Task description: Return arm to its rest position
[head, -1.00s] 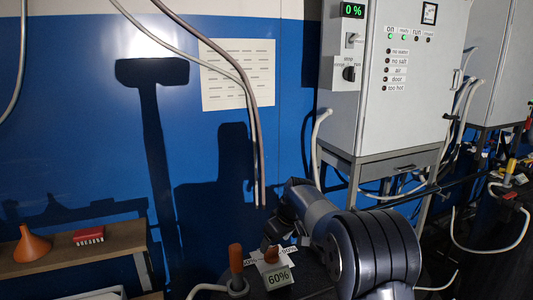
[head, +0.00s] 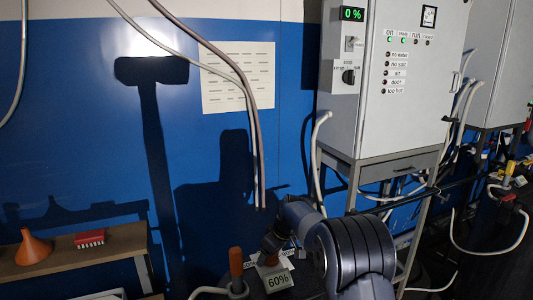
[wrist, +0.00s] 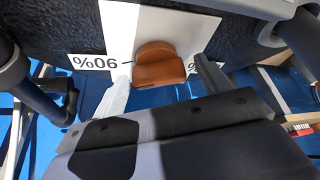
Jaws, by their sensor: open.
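My gripper (wrist: 162,78) is open in the wrist view, with its two fingers on either side of an orange valve handle (wrist: 160,66). I cannot tell whether either finger touches the handle. The handle stands in front of a white plate (wrist: 112,35) with an upside-down label that seems to read 90%. In the head view my arm reaches in from the lower right and bends down, with my gripper (head: 268,243) low in the middle, partly hidden. A second orange handle (head: 236,262) stands upright to its left, next to a 60% label (head: 278,281).
A grey cabinet (head: 400,130) showing 0% stands on a frame behind my arm. Hoses (head: 257,150) hang down the blue wall, close to the arm. A wooden shelf (head: 120,242) at the left holds an orange funnel (head: 33,248) and a red brush (head: 90,238).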

